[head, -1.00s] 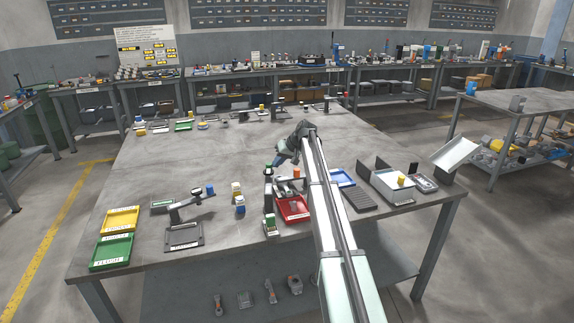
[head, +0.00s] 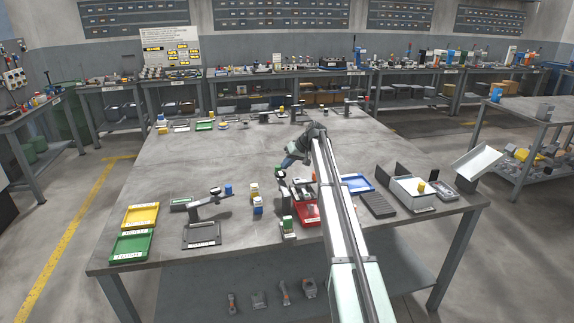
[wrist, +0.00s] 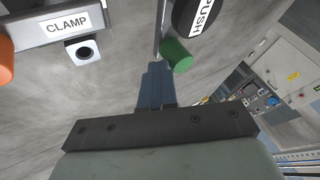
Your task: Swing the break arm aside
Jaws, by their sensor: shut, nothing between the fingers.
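A dark post fixture with a green knob (head: 278,171) stands near the middle of the bench, left of the red tray (head: 308,213). In the wrist view a green peg (wrist: 177,55) sits beside a black disc marked PUSH (wrist: 196,16). I take this to be the break arm, but its label does not show. My gripper (head: 285,164) is right beside the green knob. In the wrist view its blue-grey fingers (wrist: 156,72) are shut and empty, just left of the green peg. I cannot tell whether they touch it.
A bar marked CLAMP (wrist: 66,24) with an orange knob (wrist: 5,47) lies left in the wrist view. Yellow (head: 141,215) and green (head: 131,245) trays sit at the bench's left. A blue tray (head: 357,183) lies right of my arm.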

